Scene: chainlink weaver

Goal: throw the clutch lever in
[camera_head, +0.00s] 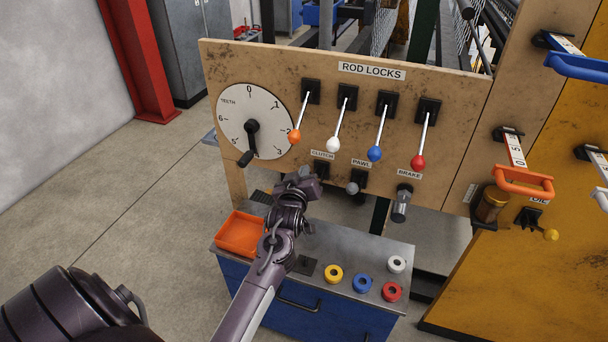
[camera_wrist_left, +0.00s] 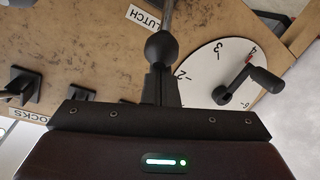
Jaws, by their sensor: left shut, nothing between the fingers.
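The clutch lever's black mount (camera_head: 322,169) sits below the "CLUTCH" label (camera_head: 322,154) on the wooden panel (camera_head: 255,75). My left gripper (camera_head: 303,180) is in front of it and hides most of the lever. In the left wrist view, which shows the panel upside down, the lever's black ball knob (camera_wrist_left: 161,47) is on a metal rod just beyond the tips of my left gripper (camera_wrist_left: 161,88). The fingers are shut together with nothing between them. I cannot tell whether they touch the knob. My right gripper is not in view.
The pawl lever (camera_head: 352,187) and brake lever (camera_head: 401,205) are to the right. The teeth dial (camera_head: 248,120) is left. Several coloured rod-lock levers hang above. Below, a blue cabinet (camera_head: 345,272) holds an orange tray (camera_head: 240,233) and coloured rings.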

